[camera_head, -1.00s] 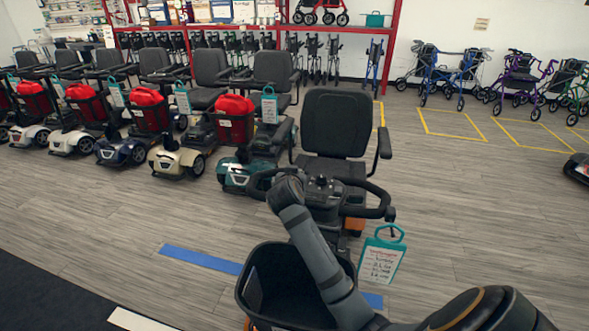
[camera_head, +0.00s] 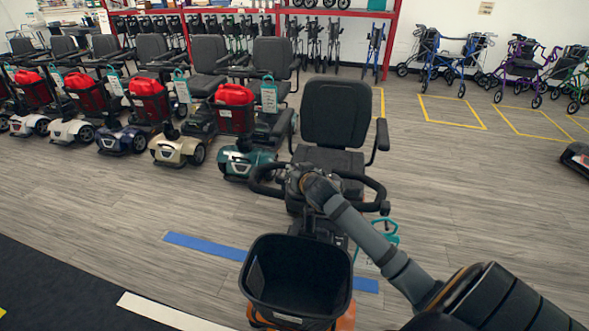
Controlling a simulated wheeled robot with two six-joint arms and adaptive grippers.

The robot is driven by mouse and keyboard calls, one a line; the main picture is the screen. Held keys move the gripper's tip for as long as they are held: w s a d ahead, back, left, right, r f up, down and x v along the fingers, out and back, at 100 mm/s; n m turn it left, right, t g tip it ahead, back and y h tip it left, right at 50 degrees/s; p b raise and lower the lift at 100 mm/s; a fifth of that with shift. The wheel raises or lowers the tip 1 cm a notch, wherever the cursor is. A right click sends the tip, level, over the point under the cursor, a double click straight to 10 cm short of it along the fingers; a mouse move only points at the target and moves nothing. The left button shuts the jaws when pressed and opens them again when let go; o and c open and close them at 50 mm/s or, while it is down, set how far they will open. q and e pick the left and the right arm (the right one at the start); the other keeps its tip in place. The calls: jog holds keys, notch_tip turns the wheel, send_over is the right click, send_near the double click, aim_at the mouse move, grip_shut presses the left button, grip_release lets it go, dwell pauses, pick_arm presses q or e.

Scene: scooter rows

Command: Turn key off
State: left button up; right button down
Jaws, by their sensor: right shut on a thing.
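A mobility scooter with a black seat (camera_head: 334,113), looped black handlebars (camera_head: 375,200) and an empty black front basket (camera_head: 297,277) stands in front of me. My right arm comes in from the lower right. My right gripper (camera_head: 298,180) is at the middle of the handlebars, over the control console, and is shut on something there. The gripper and wrist hide the console, so the key and its position cannot be seen. A teal tag (camera_head: 383,233) hangs at the right side of the handlebars, partly behind my arm. My left gripper is not in view.
A row of parked scooters with red bags (camera_head: 235,95) stands at the left. Walkers and rollators (camera_head: 447,55) stand along the back wall by a red rack (camera_head: 388,45). A blue floor stripe (camera_head: 205,246) runs beside the basket. The floor to the right is mostly clear.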

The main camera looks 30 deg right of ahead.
jog(key=shift+r, duration=0.1)
jog(key=c, duration=1.3)
grip_release()
jog(key=v, duration=0.7)
jog(key=shift+s+a, duration=0.1)
jog(key=shift+s, duration=0.05)
